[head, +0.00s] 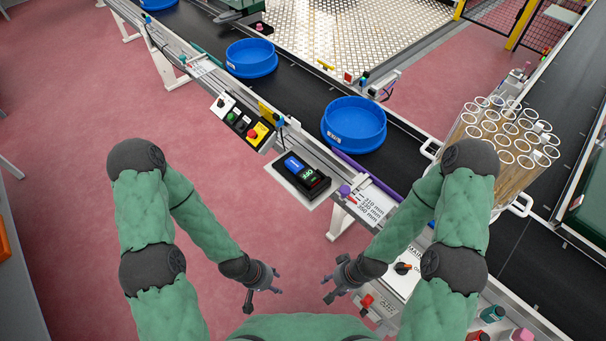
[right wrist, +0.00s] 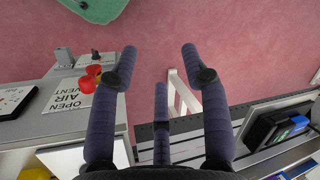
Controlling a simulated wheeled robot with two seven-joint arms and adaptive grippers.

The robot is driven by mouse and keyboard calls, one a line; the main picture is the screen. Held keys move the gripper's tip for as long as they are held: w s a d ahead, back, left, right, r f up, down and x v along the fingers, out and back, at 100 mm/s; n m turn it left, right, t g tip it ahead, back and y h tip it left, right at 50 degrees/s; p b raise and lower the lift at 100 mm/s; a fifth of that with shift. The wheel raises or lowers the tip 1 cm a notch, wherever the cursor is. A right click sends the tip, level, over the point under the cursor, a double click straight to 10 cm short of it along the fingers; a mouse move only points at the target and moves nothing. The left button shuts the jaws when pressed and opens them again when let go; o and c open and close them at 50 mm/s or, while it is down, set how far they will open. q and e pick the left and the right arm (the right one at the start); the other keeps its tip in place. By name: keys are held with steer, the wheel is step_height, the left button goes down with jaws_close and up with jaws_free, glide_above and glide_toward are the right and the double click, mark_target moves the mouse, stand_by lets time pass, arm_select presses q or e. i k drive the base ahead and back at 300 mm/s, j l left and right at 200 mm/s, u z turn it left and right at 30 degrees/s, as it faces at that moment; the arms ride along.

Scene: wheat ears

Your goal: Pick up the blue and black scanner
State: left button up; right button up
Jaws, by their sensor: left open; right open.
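The blue and black scanner (head: 307,172) lies on a small light tray (head: 279,172) at the near side of the conveyor in the head view. It has a blue patch and a dark face with green marks. In the right wrist view the scanner (right wrist: 277,130) shows at the right edge. My left gripper (head: 266,286) is open and empty, below and left of the scanner. My right gripper (head: 332,287) is open and empty, below and slightly right of it. In the right wrist view, my right gripper's fingers (right wrist: 158,72) stand apart with nothing between them.
Blue round bowls (head: 354,124) stand on the dark conveyor (head: 302,92). A button panel (head: 241,123) sits left of the scanner. A label card with mm sizes (head: 371,203) is right of it. Clear tubes (head: 508,140) stand at the right. Open red floor (head: 80,110) lies left.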

mark_target(309, 177)
steer(key=i+j+z, duration=0.2)
steer(key=i+j, duration=0.5)
steer(key=i+j+z, duration=0.2)
steer(key=i+j, duration=0.5)
